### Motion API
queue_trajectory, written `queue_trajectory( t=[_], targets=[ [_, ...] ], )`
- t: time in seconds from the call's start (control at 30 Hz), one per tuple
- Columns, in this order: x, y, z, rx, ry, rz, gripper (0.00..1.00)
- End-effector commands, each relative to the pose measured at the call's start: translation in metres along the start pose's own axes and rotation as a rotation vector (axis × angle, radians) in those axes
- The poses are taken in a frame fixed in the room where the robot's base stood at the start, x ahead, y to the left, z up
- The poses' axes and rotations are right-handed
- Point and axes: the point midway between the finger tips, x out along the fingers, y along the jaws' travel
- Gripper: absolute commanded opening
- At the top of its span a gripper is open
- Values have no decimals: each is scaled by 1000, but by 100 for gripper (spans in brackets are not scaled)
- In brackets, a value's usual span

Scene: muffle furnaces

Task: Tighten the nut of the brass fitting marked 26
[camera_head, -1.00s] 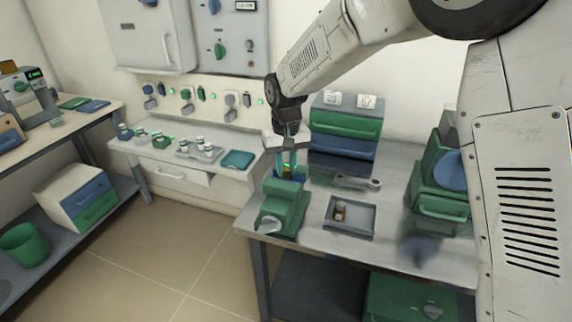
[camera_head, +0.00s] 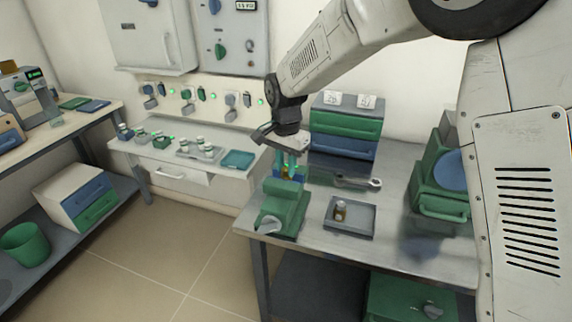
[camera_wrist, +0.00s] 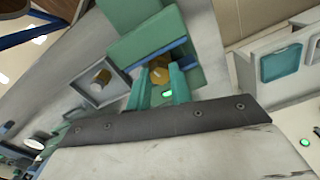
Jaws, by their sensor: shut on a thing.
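A brass fitting (camera_head: 286,173) sits in the jaws of a green and blue vise (camera_head: 281,208) at the front left of the grey bench. Its brass hex shape (camera_wrist: 160,72) also shows in the wrist view, between my fingertips. My gripper (camera_head: 288,166) points down over the vise and is shut on the fitting's upper part, apparently its nut. Its teal fingers (camera_wrist: 160,80) also show in the wrist view. I cannot read any number on the fitting. The lower part is hidden by the vise and fingers.
A grey tray (camera_head: 365,228) with another brass piece (camera_head: 340,211) lies right of the vise. A wrench (camera_head: 358,182) lies behind the tray. A green and blue drawer box (camera_head: 345,127) stands at the back, and a green device (camera_head: 440,180) at the right.

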Motion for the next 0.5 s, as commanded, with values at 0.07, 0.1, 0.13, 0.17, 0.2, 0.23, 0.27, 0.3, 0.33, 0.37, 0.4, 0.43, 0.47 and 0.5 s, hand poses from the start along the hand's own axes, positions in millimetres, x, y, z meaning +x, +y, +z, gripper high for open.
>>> queue_trajectory(
  t=[0.07,0.1,0.13,0.17,0.2,0.23,0.27,0.3,0.33,0.37,0.4,0.43,0.47,0.5],
  targets=[
    [0,-1,0,44,0,-2,0],
    [0,-1,0,64,0,-2,0],
    [0,-1,0,79,0,-2,0],
    [0,-1,0,91,0,-2,0],
    [0,-1,0,108,0,-2,0],
    [0,-1,0,118,0,-2,0],
    [0,-1,0,127,0,-2,0],
    [0,-1,0,139,0,-2,0],
    [0,-1,0,145,0,-2,0],
    [0,-1,0,151,0,-2,0],
    [0,-1,0,158,0,-2,0],
    [0,-1,0,163,0,-2,0],
    [0,-1,0,166,0,-2,0],
    [0,-1,0,169,0,-2,0]
  ],
)
